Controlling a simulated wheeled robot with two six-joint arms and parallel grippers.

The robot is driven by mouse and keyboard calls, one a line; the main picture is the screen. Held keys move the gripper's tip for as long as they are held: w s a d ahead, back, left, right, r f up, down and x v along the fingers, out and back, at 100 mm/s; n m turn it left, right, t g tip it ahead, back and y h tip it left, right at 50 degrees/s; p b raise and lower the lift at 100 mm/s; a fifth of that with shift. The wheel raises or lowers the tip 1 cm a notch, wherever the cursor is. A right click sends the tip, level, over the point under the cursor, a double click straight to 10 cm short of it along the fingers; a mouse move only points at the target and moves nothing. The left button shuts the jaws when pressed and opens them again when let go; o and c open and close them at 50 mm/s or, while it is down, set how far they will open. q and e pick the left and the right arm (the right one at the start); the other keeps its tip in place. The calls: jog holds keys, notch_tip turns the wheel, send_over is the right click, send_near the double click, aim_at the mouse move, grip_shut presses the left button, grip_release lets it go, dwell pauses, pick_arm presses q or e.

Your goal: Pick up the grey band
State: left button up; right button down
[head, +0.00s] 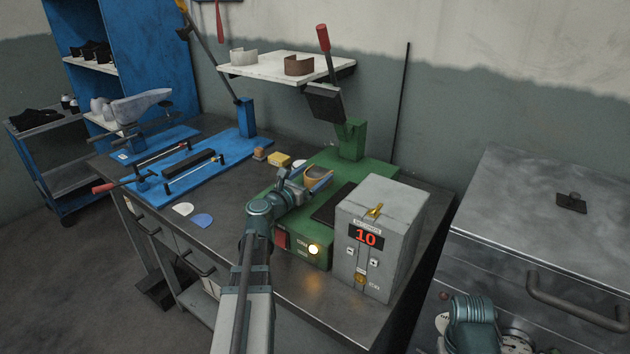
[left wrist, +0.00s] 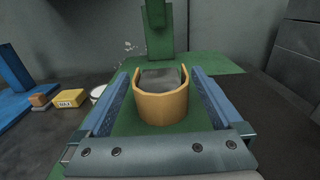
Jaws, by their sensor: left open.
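A pale grey, open-ended band (head: 243,57) stands on the left half of the white wall shelf (head: 268,71) in the head view. A brown band (head: 299,65) stands to its right on the same shelf. A tan-orange band (left wrist: 160,106) sits on the green press around a grey block, and it also shows in the head view (head: 318,176). My left gripper (left wrist: 161,84) is open, with one finger on each side of the tan-orange band; I cannot tell whether they touch it. The grey band is outside the left wrist view.
The green press (head: 352,140) has a raised lever with a red handle. A grey control box (head: 383,235) showing 10 stands right of it. A blue fixture (head: 200,165), a yellow block (head: 279,159) and sole pieces lie left on the dark table (head: 150,214).

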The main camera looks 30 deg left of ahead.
pick_arm(q)
jog(key=shift+w, duration=0.9)
jog(key=c, duration=1.1)
jog(key=shift+o, duration=0.2)
jog(key=shift+r, duration=0.1)
notch_tip(320, 180, up, 10)
jog(key=p, duration=1)
